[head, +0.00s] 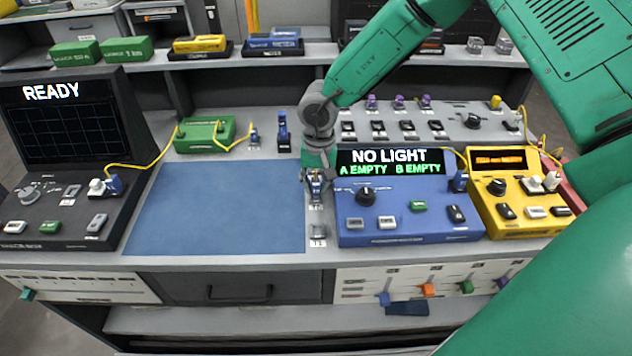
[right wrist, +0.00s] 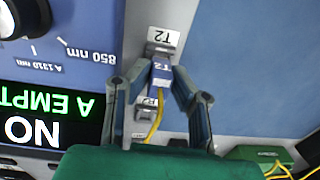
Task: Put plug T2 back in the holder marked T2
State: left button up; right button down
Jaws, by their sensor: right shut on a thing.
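Plug T2 (right wrist: 161,76) is a small blue plug with a white T2 label and a yellow cable at its rear. My right gripper (head: 317,187) points down at the strip between the blue mat and the blue meter. In the right wrist view its fingers (right wrist: 163,84) are shut on the plug's sides. The grey holder marked T2 (right wrist: 160,48) is right at the plug's front end, its label reading upside down. Whether the plug sits in it or only lines up with it I cannot tell. My left gripper is not in view.
The blue meter (head: 410,222), reading NO LIGHT, stands close to the right of the gripper. The blue mat (head: 220,208) is clear. Holder T3 (head: 318,232) is in front; another holder (right wrist: 146,112) lies behind the plug. A green box (head: 205,134) stands at the back left.

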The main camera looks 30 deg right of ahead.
jog(key=shift+f, duration=0.5)
dwell(0.3)
jog(key=c, duration=1.3)
grip_release()
jog(key=shift+c, duration=0.2)
jog(key=shift+r, duration=0.1)
jog(key=shift+r, duration=0.35)
notch_tip(320, 180, up, 11)
jog(key=shift+d, duration=0.25)
jog(key=shift+s, duration=0.1)
